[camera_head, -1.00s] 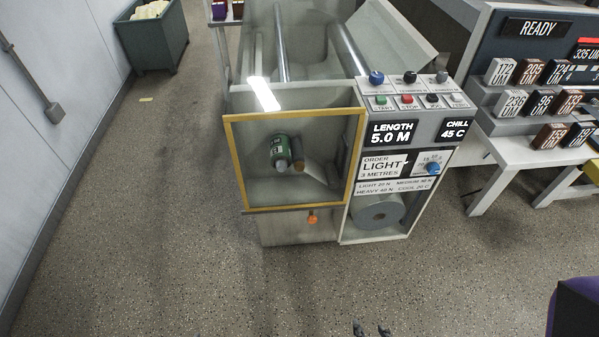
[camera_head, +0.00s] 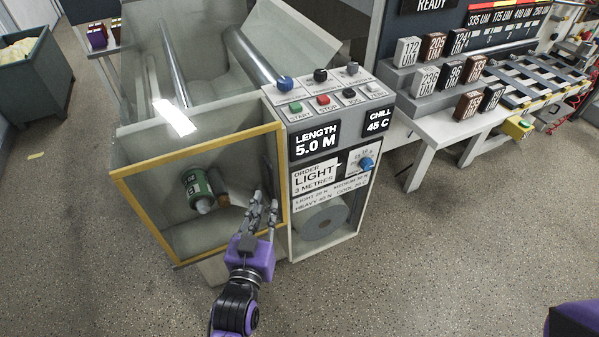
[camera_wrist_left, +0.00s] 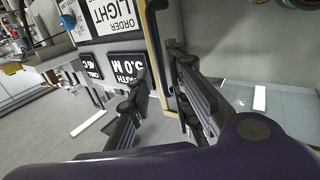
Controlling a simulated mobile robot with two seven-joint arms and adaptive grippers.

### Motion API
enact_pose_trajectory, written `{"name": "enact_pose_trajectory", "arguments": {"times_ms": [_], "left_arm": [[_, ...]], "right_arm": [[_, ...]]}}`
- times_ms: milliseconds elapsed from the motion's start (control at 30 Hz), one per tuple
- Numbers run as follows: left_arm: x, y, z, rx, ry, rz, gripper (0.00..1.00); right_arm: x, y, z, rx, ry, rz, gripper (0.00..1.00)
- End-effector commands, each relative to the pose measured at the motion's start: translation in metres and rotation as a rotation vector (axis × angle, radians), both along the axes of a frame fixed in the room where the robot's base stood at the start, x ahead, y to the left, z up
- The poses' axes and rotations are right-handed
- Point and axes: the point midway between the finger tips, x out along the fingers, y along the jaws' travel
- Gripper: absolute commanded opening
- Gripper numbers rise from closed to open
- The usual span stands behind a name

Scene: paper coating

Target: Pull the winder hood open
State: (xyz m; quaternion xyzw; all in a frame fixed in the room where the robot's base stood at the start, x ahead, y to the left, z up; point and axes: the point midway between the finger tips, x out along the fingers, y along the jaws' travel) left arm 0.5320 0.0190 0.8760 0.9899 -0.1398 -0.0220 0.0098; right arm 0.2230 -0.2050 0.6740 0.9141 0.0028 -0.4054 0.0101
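The winder hood is a clear panel in a yellow frame (camera_head: 200,149), upright across the winder's front in the head view. A dark bar handle (camera_head: 267,172) shows at its right side. In the left wrist view the black handle (camera_wrist_left: 152,24) runs beside the frame's edge. My left gripper (camera_head: 265,200) is in front of the hood's lower right part, fingers pointing up toward the handle. In the left wrist view the fingers (camera_wrist_left: 155,68) are apart, with the handle's end near the gap; I cannot tell whether they touch it. My right gripper is out of view.
A green roll (camera_head: 196,187) sits behind the panel. A white table (camera_head: 440,128) is farther right.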

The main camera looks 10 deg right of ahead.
Motion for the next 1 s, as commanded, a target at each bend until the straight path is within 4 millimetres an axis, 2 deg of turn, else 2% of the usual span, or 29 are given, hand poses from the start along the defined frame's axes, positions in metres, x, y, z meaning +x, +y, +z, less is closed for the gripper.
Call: {"name": "enact_pose_trajectory", "arguments": {"times_ms": [167, 433, 600, 967, 1000], "left_arm": [[0.007, -0.001, 0.010, 0.007, -0.048, 0.005, 0.19], [0.048, -0.012, 0.011, 0.008, -0.047, 0.005, 0.19], [0.068, -0.017, 0.009, 0.007, -0.045, 0.005, 0.19], [0.075, -0.019, 0.008, 0.008, -0.042, 0.006, 0.19], [0.074, -0.019, 0.008, 0.008, -0.042, 0.006, 0.16]], "right_arm": [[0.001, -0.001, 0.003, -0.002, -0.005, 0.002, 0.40], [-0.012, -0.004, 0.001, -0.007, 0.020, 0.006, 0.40], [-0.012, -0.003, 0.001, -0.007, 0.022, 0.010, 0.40], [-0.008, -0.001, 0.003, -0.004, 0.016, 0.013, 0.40], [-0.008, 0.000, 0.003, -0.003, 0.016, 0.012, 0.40]]}}
